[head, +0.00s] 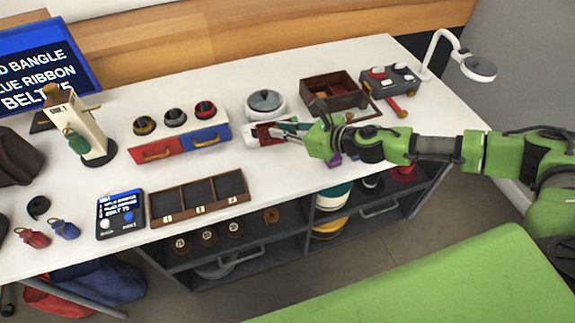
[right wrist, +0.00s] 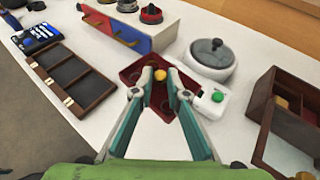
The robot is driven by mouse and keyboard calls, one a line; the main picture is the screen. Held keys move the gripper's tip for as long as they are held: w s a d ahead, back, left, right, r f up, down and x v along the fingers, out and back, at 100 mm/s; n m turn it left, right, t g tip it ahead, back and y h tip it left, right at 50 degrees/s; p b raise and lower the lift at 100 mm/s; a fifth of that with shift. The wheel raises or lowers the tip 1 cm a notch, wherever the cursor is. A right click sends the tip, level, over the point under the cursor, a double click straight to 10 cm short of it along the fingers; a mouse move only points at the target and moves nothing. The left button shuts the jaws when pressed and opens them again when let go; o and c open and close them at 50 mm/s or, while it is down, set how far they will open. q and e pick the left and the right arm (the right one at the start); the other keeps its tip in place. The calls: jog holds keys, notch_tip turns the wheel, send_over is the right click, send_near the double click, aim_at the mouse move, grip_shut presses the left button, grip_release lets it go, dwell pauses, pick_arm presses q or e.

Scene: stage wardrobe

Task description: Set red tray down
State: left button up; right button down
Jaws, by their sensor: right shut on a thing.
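The red tray (right wrist: 132,77) is a small dark red dish with a yellow knob (right wrist: 160,74) at its middle, seen ahead in the right wrist view. In the head view the red tray (head: 262,131) shows partly, behind my fingers. My right gripper (head: 279,131) comes in from the right and is shut on the tray; it also shows in the right wrist view (right wrist: 161,82), its fingers close around the knob. A white device with a green button (right wrist: 218,96) lies under or just beside the tray. I cannot tell whether the tray touches it. My left gripper is out of view.
A round grey-lidded pot (head: 265,103) stands just behind the tray. A red and blue drawer unit (head: 180,142) is to its left, an open brown box (head: 333,95) to its right. A compartment tray (head: 199,194) lies at front left. The white tabletop (head: 275,168) is bare in front.

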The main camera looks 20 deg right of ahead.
jog(key=w+d+r+n+g+y+b, duration=0.1)
jog(key=d+r+n, duration=0.15)
jog(key=d, duration=1.25)
jog(key=p, duration=0.2)
send_over(292, 167)
jog(key=d, duration=0.2)
jog(key=shift+m, duration=0.45)
jog(key=f, duration=0.7)
jog(key=shift+w+f, duration=0.25)
jog(key=shift+a+f+b, duration=0.25)
jog(key=shift+f+b, duration=0.05)
jog(key=shift+b, duration=0.05)
jog(key=shift+s+a+f+b, duration=0.25)
jog(key=shift+a+f, duration=0.15)
jog(key=shift+f, duration=0.1)
jog(key=shift+s+a+f+b, duration=0.1)
jog(key=shift+a+f+b, duration=0.2)
jog(key=shift+f, duration=0.2)
jog(key=shift+f+b, duration=1.1)
jog(key=shift+f, duration=0.2)
